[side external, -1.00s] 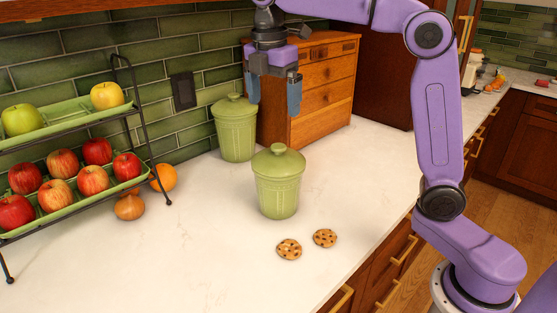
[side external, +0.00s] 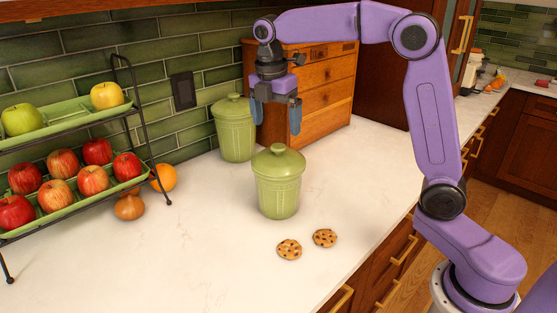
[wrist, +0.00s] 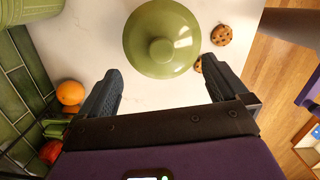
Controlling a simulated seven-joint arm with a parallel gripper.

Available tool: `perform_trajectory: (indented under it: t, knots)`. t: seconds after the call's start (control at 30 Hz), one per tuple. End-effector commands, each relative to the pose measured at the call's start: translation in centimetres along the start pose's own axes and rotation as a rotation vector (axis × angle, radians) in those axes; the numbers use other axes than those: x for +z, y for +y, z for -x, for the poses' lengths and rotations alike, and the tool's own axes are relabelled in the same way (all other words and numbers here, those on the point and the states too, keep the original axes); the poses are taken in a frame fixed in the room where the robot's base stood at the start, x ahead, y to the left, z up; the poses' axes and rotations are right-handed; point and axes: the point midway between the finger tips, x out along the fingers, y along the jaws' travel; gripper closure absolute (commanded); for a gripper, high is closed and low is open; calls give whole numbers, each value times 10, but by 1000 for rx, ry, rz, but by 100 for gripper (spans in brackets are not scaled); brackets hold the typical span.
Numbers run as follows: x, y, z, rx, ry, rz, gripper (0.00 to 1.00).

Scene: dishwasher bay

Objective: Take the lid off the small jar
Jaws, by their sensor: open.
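A small green lidded jar (side external: 278,190) stands upright on the counter in the side view. Its lid (side external: 278,159), with a round knob on top, sits on it. In the wrist view the lid (wrist: 162,38) shows from above, ahead of the fingertips, with its knob near the middle. A second green lidded jar (side external: 235,130) stands behind it by the wall; part of it shows at the upper left of the wrist view. My gripper (side external: 276,118) is open and empty, above and behind the front jar's lid, apart from it. Its two fingers point down.
Two cookies (side external: 306,244) lie in front of the jar. A wooden drawer box (side external: 320,90) stands behind. The counter's front is mostly clear.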

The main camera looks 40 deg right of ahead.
Motion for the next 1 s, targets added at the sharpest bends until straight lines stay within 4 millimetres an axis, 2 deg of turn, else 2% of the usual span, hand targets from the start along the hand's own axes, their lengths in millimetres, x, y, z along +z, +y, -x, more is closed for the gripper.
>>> perform_trajectory:
  t: [0.1,0.37,0.7,1.0]
  knots:
    - [0,-1,-18,-3,-1,0,0]
    - [0,-1,-34,-1,0,-1,0]
    - [-3,-3,-76,-1,0,0,0]
    - [-3,-2,-81,0,0,-1,0]
